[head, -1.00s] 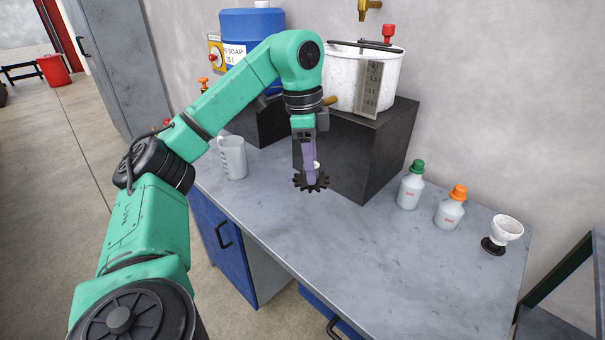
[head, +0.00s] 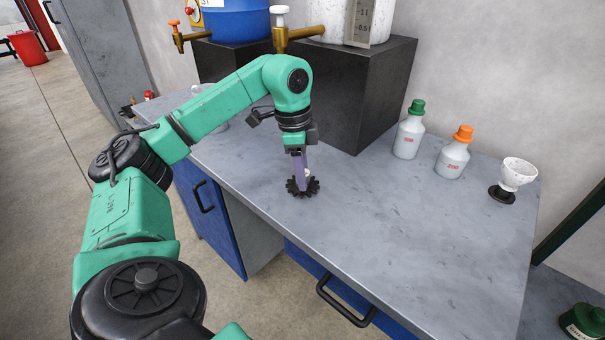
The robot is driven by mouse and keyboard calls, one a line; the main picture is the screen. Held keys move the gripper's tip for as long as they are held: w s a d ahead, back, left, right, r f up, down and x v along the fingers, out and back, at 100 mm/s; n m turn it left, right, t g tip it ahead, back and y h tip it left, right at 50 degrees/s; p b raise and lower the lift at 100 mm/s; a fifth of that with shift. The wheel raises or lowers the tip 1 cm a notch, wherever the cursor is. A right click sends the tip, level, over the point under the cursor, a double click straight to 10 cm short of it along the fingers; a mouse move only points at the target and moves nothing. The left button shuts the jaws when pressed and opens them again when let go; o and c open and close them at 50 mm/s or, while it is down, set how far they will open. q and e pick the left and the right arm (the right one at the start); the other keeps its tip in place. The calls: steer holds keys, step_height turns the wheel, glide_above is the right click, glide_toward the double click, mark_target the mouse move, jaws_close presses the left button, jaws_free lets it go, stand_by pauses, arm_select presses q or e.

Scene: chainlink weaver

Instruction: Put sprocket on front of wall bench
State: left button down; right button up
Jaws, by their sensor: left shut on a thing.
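The sprocket (head: 303,190) is a dark toothed wheel with a pale hub. My left gripper (head: 303,176), with purple fingers, is shut on it from above. The sprocket is at or just above the top of the grey wall bench (head: 400,230), left of the bench's middle and near its front edge. I cannot tell whether it touches the surface. My right gripper is not in view.
A dark block (head: 345,95) stands behind the gripper, under a white tank and brass taps. A green-capped bottle (head: 409,135), an orange-capped bottle (head: 454,155) and a white cup on a black base (head: 514,178) stand at the right. The bench's front right is clear.

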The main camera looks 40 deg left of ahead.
arm_select(q)
steer(key=shift+w+f, duration=0.15)
steer(key=shift+f, duration=0.05)
steer(key=shift+c, duration=2.4)
jaws_free()
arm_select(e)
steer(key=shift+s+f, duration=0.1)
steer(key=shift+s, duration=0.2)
arm_select(q)
steer(key=r, duration=0.2)
steer(key=r+p, duration=0.1)
steer(key=r, duration=0.2)
steer(key=shift+s+a+r, duration=0.2)
steer(key=shift+a+r, duration=0.05)
steer(key=shift+r, duration=0.15)
step_height(320, 180, up, 6)
steer(key=p, duration=0.4)
steer(key=shift+s+a, duration=0.35)
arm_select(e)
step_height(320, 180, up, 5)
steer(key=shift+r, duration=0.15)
arm_select(q)
steer(key=shift+r, duration=0.2)
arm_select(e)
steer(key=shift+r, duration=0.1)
